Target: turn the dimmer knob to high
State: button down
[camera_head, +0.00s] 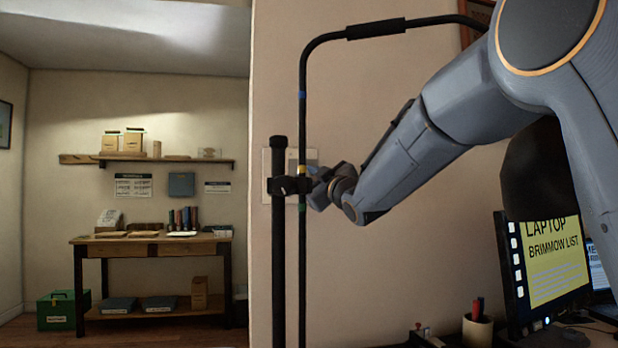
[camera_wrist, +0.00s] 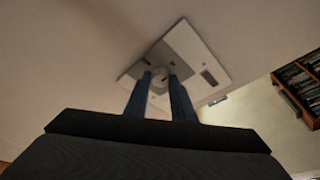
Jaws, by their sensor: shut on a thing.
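The dimmer's white wall plate (camera_wrist: 202,55) is on the wall in the wrist view, seen at a steep tilt. Its pale round knob (camera_wrist: 161,73) sits between the tips of my gripper (camera_wrist: 160,79). The two blue fingers are shut on the knob, one on each side. Any mark on the knob and its setting cannot be made out. In the head view the plate (camera_head: 267,164) shows only in part, behind black tubing and my gripper (camera_head: 314,188). The knob is hidden there.
A desk with a monitor (camera_head: 555,265) and a pen cup (camera_head: 477,331) stands at lower right, below my arm. A wooden workbench (camera_head: 150,239) and a wall shelf (camera_head: 185,160) are in the far left room. A bookcase (camera_wrist: 297,85) shows at right in the wrist view.

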jog(key=c, duration=1.5)
grip_release()
jog(key=shift+b+v, duration=0.45)
jog(key=shift+v, duration=3.45)
jog(key=shift+f, duration=0.1)
jog(key=s+d+f+m+g+h+p, duration=0.4)
jog(key=d+f, duration=0.3)
jog(key=f, duration=0.6)
jog(key=s+d+f+m+g+h+p, duration=0.2)
jog(key=s+d+f+m+g+h, duration=0.45)
jog(key=f, duration=0.65)
jog(key=s+d+f+m+g+p, duration=0.1)
jog(key=s+d+f+g, duration=0.1)
jog(key=s, duration=0.7)
jog(key=s+d+f+m+g+p, duration=0.1)
jog(key=s+f, duration=0.4)
jog(key=s, duration=0.5)
jog(key=s+d+f+m+g+p, duration=0.1)
jog(key=s+d+f+g+p, duration=0.1)
jog(key=s, duration=0.7)
jog(key=shift+s+d+f+g+p, duration=0.15)
jog(key=shift+d+f+g, duration=0.15)
jog(key=shift+f+g, duration=0.35)
jog(key=shift+s+d+f+g+p, duration=0.15)
jog(key=shift+d+f+g, duration=0.15)
jog(key=shift+f+g, duration=0.25)
